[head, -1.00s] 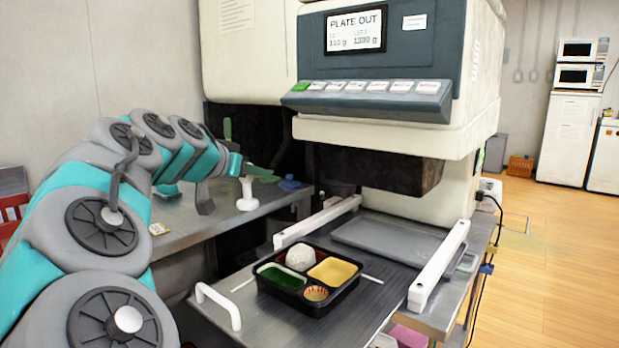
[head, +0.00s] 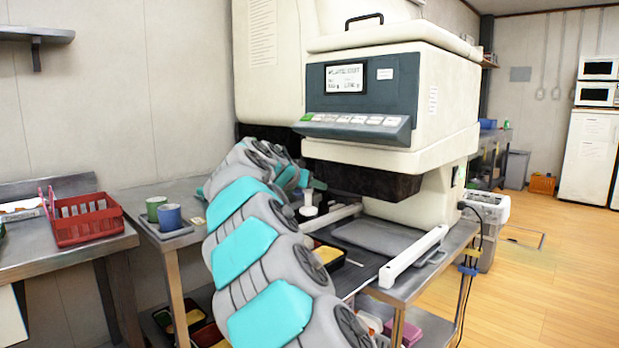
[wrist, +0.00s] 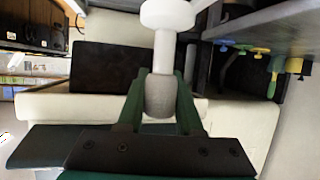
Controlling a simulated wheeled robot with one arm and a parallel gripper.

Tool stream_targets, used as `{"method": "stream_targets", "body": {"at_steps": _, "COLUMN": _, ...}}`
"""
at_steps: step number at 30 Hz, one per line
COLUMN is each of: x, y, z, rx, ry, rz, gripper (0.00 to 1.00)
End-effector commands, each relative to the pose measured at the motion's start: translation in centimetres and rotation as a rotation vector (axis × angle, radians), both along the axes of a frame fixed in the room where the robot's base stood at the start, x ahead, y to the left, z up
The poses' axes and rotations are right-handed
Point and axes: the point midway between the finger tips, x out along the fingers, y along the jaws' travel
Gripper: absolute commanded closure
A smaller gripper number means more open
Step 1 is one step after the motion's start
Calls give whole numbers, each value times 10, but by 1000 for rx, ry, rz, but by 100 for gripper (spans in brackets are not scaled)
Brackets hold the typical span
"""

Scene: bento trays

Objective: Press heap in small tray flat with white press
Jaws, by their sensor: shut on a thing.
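The white press (wrist: 167,15) is in my gripper (wrist: 164,76). In the wrist view its grey-white knob sits between the two green fingers, with the stem and round white foot beyond the tips. In the head view the white press (head: 309,203) shows above the machine's bench, left of the plate area. The fingers are mostly hidden there by my own arm. The small black bento tray (head: 338,268) is partly visible on the bench, with a yellow filling in it. My arm covers the rest of the tray, and the heap is hidden.
The large white plating machine (head: 390,100) stands behind the bench, with white rails (head: 412,258) around a grey plate. A red rack (head: 85,218) and two cups (head: 168,215) are on tables at left. Open floor lies to the right.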

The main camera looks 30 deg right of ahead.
Motion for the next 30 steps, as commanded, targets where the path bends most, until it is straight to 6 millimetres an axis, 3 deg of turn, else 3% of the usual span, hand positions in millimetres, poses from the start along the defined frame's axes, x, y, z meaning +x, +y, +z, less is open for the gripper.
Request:
{"method": "stream_targets", "body": {"at_steps": 3, "x": 17, "y": 4, "z": 1, "rx": 6, "ry": -6, "rz": 26, "gripper": 100}}
{"method": "stream_targets", "body": {"at_steps": 6, "x": 22, "y": 6, "z": 0, "rx": 7, "ry": -9, "rz": 33, "gripper": 100}}
{"method": "stream_targets", "body": {"at_steps": 14, "x": 22, "y": 6, "z": -11, "rx": 7, "ry": -8, "rz": 33, "gripper": 100}}
{"method": "stream_targets", "body": {"at_steps": 30, "x": 22, "y": 6, "z": -55, "rx": 8, "ry": -8, "rz": 33, "gripper": 100}}
